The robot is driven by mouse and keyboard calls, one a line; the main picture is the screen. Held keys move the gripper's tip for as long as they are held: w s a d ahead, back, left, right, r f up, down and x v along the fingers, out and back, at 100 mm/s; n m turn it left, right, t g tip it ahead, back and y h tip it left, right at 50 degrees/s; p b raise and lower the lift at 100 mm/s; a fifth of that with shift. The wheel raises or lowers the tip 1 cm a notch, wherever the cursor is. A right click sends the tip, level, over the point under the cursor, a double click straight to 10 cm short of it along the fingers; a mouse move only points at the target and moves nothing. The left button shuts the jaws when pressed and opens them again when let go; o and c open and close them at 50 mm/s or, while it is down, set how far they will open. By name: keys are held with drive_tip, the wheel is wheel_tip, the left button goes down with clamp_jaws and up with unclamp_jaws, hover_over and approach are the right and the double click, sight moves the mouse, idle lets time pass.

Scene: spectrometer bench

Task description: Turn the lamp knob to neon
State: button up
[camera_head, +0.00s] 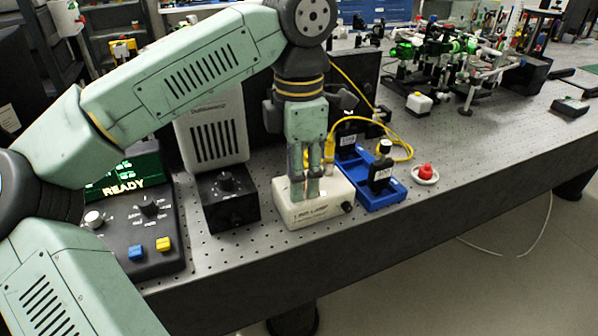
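A black box (230,208) with a round dark knob (227,182) on its top stands in front of a pale slotted lamp housing (212,130). Small marks surround the knob, but they are too small to read. My gripper (305,197) points down over a white box (313,208), to the right of the black box and apart from the knob. Its fingers are close together, and I cannot tell whether they are fully shut or touch the white box.
A console (155,225) at left shows READY and carries knobs, a blue button (136,252) and a yellow button (163,244). The right front bench (480,160) is clear.

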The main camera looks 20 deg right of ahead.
wheel_tip(320, 180, up, 12)
idle(0.5)
idle(0.4)
